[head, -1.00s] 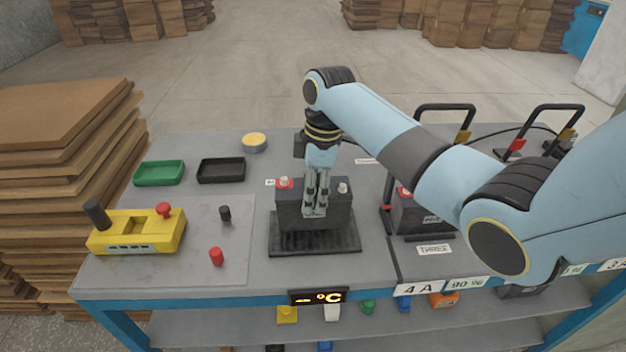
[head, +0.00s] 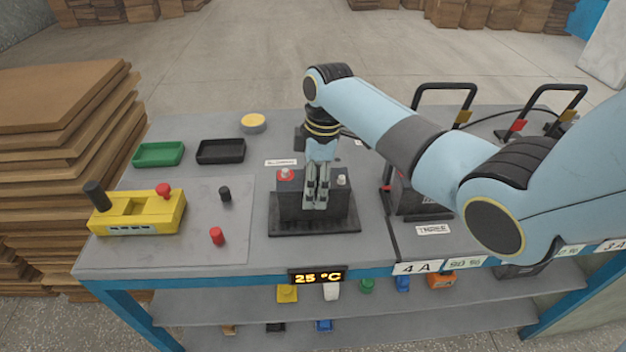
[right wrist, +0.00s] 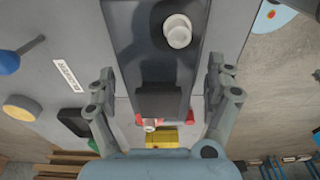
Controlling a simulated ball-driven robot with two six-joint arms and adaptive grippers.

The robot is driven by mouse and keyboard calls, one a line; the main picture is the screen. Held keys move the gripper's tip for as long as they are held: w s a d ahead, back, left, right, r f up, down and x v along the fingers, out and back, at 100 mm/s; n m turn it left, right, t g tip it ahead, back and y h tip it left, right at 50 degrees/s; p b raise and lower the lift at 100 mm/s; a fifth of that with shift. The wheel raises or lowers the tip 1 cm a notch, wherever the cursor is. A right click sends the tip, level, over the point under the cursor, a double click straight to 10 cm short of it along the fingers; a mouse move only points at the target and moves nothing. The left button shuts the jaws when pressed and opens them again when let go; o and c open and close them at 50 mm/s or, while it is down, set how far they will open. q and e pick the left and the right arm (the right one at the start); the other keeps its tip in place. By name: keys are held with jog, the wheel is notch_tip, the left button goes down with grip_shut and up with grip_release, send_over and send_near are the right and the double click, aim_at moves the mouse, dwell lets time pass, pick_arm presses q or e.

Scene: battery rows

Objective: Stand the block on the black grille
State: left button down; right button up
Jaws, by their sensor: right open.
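The block, a dark battery (head: 290,205) with a red-collared terminal and a pale one on top, stands upright on the black grille (head: 315,227) in the head view. My right gripper (head: 317,205) is at the block's middle, between the terminals, pointing down. In the right wrist view the block (right wrist: 150,55) fills the upper middle, and the open fingers of my right gripper (right wrist: 160,88) are apart on either side of it. The fingers hide part of the block in the head view. My left gripper is not in view.
A display (head: 317,277) on the bench edge reads 25 °C. Left are a yellow device (head: 135,222), small black and red cylinders, a green tray (head: 158,155) and a black tray (head: 220,152). Black-handled devices (head: 440,88) stand at right, and my arm crosses before that side.

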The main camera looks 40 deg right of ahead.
jog(key=r, duration=0.8)
jog(key=d+r, duration=0.1)
jog(key=r, duration=0.3)
jog(key=shift+s+d+r, duration=0.1)
jog(key=shift+s, duration=0.25)
